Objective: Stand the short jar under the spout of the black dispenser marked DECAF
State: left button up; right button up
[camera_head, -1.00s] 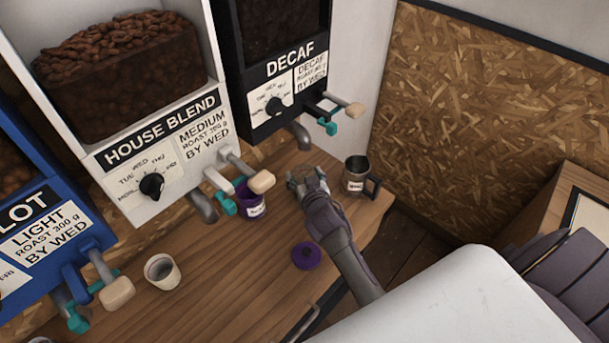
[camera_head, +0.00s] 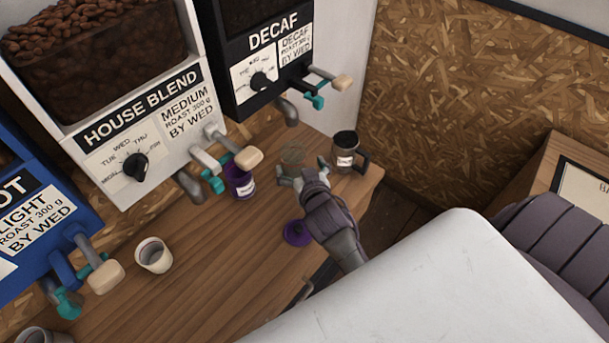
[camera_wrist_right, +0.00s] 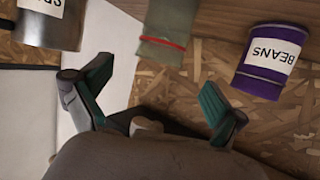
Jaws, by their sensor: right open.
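The short jar (camera_head: 293,154) is a greenish, see-through vessel standing on the wooden counter. It is near the spout (camera_head: 287,111) of the black DECAF dispenser (camera_head: 268,60); I cannot tell whether it is exactly beneath. In the right wrist view the jar (camera_wrist_right: 168,32) shows a red band and stands beyond my fingertips. My right gripper (camera_head: 303,174) is open, with its fingers on the near side of the jar. In the right wrist view the gripper (camera_wrist_right: 155,82) has nothing between its teal pads. My left gripper is not in view.
A metal mug (camera_head: 343,160) stands close right of the jar. A purple BEANS canister (camera_head: 241,182) stands left, under the HOUSE BLEND dispenser (camera_head: 140,120). A purple lid (camera_head: 297,233) lies nearer. A white cup (camera_head: 154,255) is further left. The DECAF lever (camera_head: 330,79) sticks out above.

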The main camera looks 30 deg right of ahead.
jog(key=shift+b+v, duration=0.3)
jog(key=shift+v, duration=1.95)
